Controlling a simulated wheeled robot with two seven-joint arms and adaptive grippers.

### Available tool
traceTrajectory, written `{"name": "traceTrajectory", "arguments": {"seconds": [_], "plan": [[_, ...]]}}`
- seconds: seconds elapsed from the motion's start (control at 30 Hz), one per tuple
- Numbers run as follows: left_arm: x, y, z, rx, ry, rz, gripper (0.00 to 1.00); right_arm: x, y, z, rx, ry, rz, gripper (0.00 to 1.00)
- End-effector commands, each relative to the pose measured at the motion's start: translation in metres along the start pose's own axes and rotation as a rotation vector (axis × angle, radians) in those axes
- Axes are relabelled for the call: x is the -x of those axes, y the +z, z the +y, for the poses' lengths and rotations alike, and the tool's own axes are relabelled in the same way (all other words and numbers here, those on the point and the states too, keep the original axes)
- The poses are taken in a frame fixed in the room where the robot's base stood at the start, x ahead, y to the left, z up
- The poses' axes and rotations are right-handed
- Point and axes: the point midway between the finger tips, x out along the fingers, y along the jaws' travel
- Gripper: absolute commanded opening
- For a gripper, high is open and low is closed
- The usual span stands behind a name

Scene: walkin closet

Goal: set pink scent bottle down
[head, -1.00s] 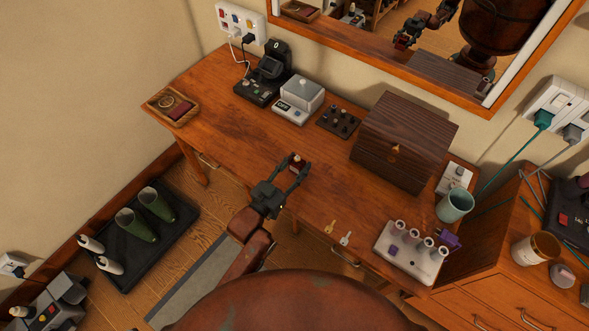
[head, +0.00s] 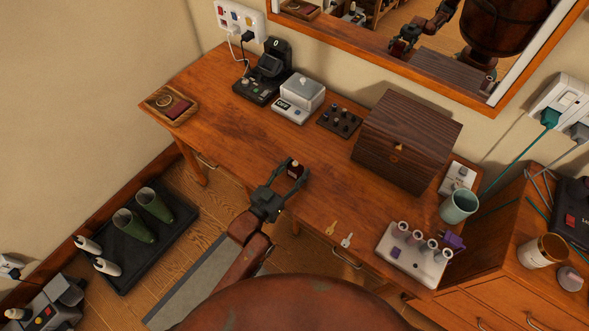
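The scent bottle (head: 295,169) is small and looks dark red or pink with a pale top. It is upright, or nearly so, between the fingertips of my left gripper (head: 294,171). The fingers are on both sides of it and look shut on it. It is over the front part of the wooden table (head: 235,140); I cannot tell whether its base touches the wood. The fingers hide part of its sides. My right gripper is not in view.
A wooden box (head: 405,140), a small dark tray of bottles (head: 340,119) and a scale (head: 298,97) stand behind. Two keys (head: 338,234) and a white rack (head: 412,255) lie front right. The table around the bottle is clear.

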Motion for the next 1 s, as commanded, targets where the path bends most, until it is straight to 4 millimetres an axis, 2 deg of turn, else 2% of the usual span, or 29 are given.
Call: {"name": "traceTrajectory", "arguments": {"seconds": [0.1, 0.47, 0.57, 0.8, 1.0], "plan": [[0.000, 0.000, 0.000, 0.000, 0.000, 0.000, 0.54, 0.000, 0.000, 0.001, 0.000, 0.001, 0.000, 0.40], [0.003, -0.004, 0.000, 0.000, 0.000, 0.000, 0.54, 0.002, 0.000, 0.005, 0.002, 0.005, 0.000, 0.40], [0.016, -0.003, -0.001, -0.002, -0.001, -0.003, 0.54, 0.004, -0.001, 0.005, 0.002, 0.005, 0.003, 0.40], [0.067, -0.004, 0.000, -0.001, 0.000, -0.002, 0.54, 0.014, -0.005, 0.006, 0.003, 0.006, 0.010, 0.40], [0.102, -0.003, 0.000, -0.001, -0.001, -0.002, 0.54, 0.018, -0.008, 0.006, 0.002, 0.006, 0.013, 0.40]]}}
